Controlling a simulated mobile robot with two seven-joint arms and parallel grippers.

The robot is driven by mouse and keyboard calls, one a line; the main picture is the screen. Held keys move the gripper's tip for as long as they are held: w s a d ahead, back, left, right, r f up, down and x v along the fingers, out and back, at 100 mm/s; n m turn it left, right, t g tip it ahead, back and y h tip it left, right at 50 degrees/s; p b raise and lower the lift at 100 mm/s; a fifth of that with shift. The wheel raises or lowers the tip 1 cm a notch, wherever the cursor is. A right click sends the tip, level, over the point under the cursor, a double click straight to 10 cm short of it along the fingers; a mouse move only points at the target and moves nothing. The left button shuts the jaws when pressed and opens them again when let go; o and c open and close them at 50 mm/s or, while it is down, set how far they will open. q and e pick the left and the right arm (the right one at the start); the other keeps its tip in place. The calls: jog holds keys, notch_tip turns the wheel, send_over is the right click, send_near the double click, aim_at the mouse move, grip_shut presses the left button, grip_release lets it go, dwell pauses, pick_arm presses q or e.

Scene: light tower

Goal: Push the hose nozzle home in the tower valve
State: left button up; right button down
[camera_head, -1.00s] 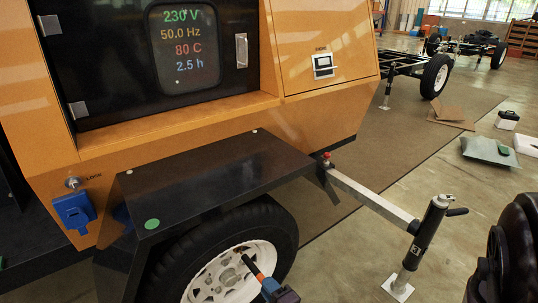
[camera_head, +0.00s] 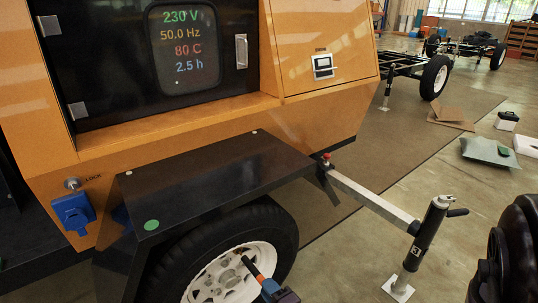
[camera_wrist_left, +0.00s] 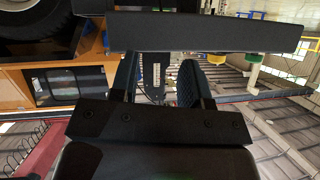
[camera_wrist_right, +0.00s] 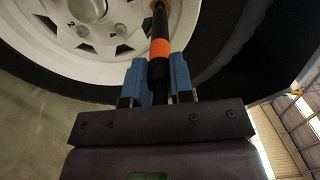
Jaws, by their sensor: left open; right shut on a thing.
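My right gripper (camera_head: 268,287) is at the bottom of the head view, in front of the white wheel (camera_head: 207,284). In the right wrist view its blue fingers (camera_wrist_right: 158,78) are shut on the hose nozzle (camera_wrist_right: 160,68), a dark rod with an orange band. The nozzle also shows in the head view (camera_head: 253,268), pointing up and left toward the wheel.
The tower's dark fender (camera_head: 220,178) overhangs the tyre (camera_head: 270,222). A drawbar (camera_head: 365,193) with an upright jack (camera_head: 425,240) sticks out to the right. A blue socket box (camera_head: 74,211) is on the orange body.

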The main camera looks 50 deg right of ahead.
pick_arm(q)
jog(key=shift+s+f+b, duration=0.4)
jog(key=shift+f, duration=0.2)
pick_arm(e)
jog(key=shift+x, duration=1.45)
jog(key=c, duration=0.9)
grip_release()
jog(key=shift+f, duration=0.1)
pick_arm(q)
jog(key=shift+w+d+r+p, duration=0.15)
jog(key=shift+w+r+p, duration=0.35)
jog(key=shift+r+p, duration=0.45)
pick_arm(e)
jog(key=v, duration=1)
jog(key=shift+s, duration=0.35)
pick_arm(q)
jog(key=shift+f, duration=0.15)
